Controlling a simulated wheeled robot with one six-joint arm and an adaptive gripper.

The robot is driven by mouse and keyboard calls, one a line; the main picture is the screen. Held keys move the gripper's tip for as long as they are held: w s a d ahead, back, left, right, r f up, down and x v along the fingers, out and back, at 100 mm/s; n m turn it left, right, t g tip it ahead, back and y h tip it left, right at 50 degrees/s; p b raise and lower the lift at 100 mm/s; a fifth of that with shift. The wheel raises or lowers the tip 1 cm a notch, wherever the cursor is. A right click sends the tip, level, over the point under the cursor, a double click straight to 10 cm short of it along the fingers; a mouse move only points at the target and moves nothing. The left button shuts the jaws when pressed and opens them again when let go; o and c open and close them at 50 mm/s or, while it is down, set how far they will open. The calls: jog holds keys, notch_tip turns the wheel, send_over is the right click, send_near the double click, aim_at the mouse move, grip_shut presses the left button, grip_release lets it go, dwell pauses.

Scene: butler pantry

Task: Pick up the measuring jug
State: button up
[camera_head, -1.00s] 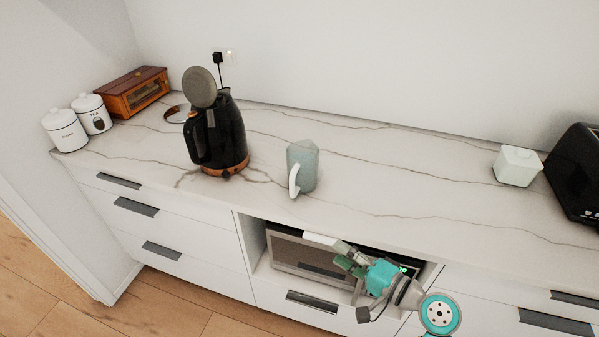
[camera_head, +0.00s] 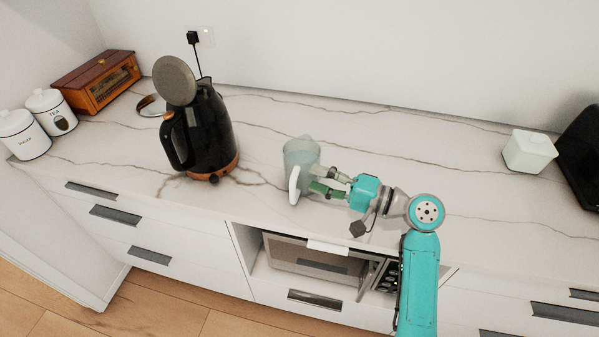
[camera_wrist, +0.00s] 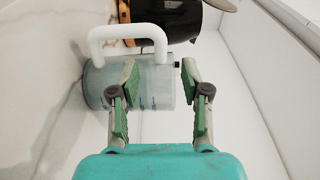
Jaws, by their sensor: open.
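The measuring jug (camera_head: 301,157) is a translucent grey-green jug with a white handle. It stands upright on the marble counter, right of the black kettle. My gripper (camera_head: 322,184) is at the jug's right side, with its fingers pointing left at it. In the wrist view the jug (camera_wrist: 148,88) lies ahead of my open gripper (camera_wrist: 157,75), partly between the two green-padded fingers. The white handle is at the top of that view. I cannot tell whether either finger touches the jug.
The black kettle (camera_head: 207,135) with its copper base stands left of the jug; it also shows in the wrist view (camera_wrist: 165,15). A white lidded box (camera_head: 529,152) and a black appliance (camera_head: 582,160) are at right. Canisters and a wooden box (camera_head: 97,82) are at left.

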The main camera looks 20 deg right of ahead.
aim_at(295, 171)
jog(key=shift+x, duration=3.05)
jog(key=shift+s+a, duration=0.1)
jog(key=shift+a, duration=0.05)
